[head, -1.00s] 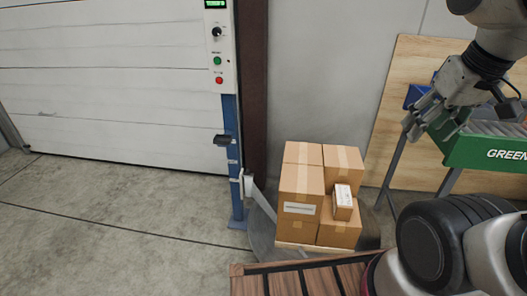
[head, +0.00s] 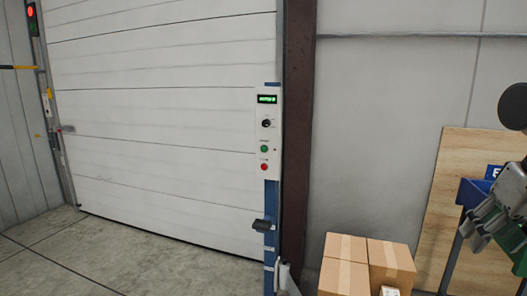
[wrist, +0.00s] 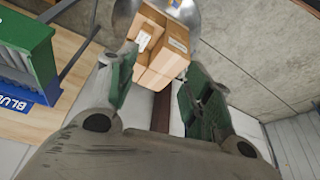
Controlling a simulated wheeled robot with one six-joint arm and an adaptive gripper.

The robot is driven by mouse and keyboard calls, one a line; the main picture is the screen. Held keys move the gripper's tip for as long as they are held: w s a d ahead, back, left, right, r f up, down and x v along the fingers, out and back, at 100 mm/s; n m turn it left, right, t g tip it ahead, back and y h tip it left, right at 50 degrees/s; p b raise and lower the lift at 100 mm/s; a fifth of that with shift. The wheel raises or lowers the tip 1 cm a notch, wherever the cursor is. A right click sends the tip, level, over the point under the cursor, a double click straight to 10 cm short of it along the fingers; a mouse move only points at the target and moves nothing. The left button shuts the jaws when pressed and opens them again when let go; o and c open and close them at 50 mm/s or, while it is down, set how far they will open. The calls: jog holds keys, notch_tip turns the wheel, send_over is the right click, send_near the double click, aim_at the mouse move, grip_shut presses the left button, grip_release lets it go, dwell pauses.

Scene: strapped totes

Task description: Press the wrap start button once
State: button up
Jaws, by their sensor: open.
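A white control panel (head: 268,135) is mounted on a blue post (head: 271,208) in the head view. It carries a lit green display (head: 267,99), a black knob (head: 267,123), a green button (head: 264,149) and a red button (head: 264,167). Their labels are too small to read. My gripper (head: 476,229) is at the right edge of the head view, well apart from the panel. In the wrist view my gripper (wrist: 160,90) is open, its two green-padded fingers apart with nothing held between them. The panel cannot be made out in the wrist view.
Stacked cardboard boxes (head: 368,262) stand right of the post, also seen beyond my fingers in the wrist view (wrist: 165,45). A blue bin (head: 474,190) and a wooden board (head: 450,200) are at the right. Open floor (head: 130,255) lies before the white door (head: 160,110).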

grip_shut()
dwell(1.2)
